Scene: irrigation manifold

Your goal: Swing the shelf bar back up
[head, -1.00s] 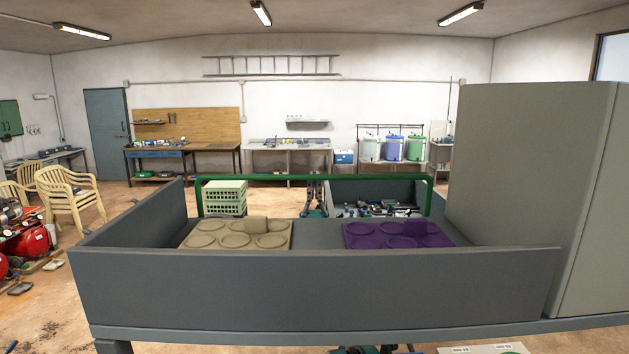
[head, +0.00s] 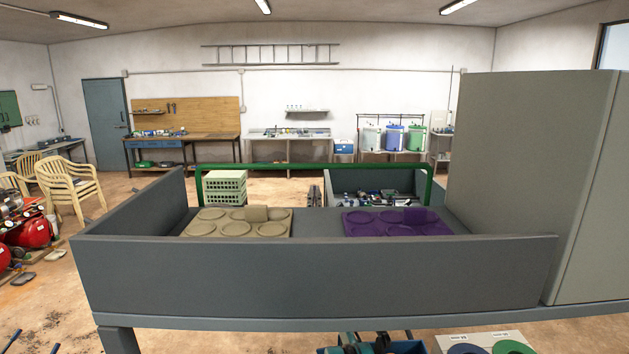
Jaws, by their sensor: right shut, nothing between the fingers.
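The green bar (head: 312,166) runs level across the back of the grey shelf (head: 310,280), with a bent leg going down at each end. It stands above the shelf floor, behind the two trays. The tips of my right gripper (head: 314,195) show just over the shelf's back edge, near the middle of the bar. They point up, close together, shut and empty, below the crosspiece and apart from it. The rest of that gripper is hidden behind the shelf. My left gripper is not in view.
A beige tray (head: 238,228) and a purple tray (head: 395,229) with round wells sit on the shelf. A tall grey panel (head: 525,170) stands at right. Behind the bar are pale green crates (head: 224,187) and a grey bin (head: 372,179) of loose parts.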

